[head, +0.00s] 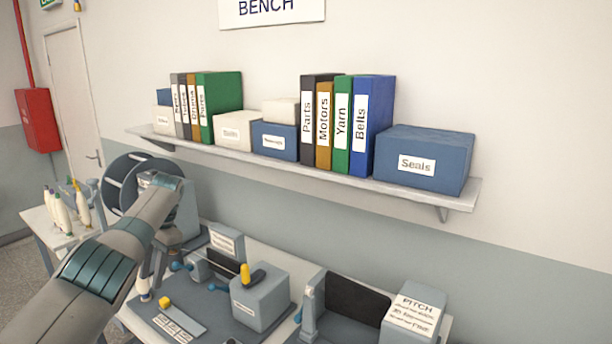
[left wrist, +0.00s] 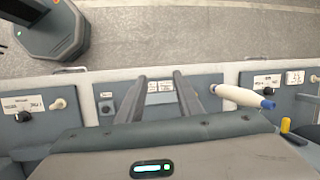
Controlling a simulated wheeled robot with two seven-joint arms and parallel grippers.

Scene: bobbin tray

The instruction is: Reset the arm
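My left arm (head: 120,250) comes in from the left in the head view and bends down at its far end over the bench's left side. Its fingers are hard to make out there. In the left wrist view my left gripper (left wrist: 160,82) has its two fingers apart with nothing between them. A white bobbin with a blue tip (left wrist: 243,97) lies to the right of the fingers, apart from them, over the grey panel. My right gripper is in neither view.
The bench holds a grey box with a yellow-topped knob (head: 262,300) and a box labelled Pitch (head: 412,318). A shelf (head: 330,180) with binders and boxes hangs on the wall. Several white bobbins stand on a side table (head: 38,218) at the left.

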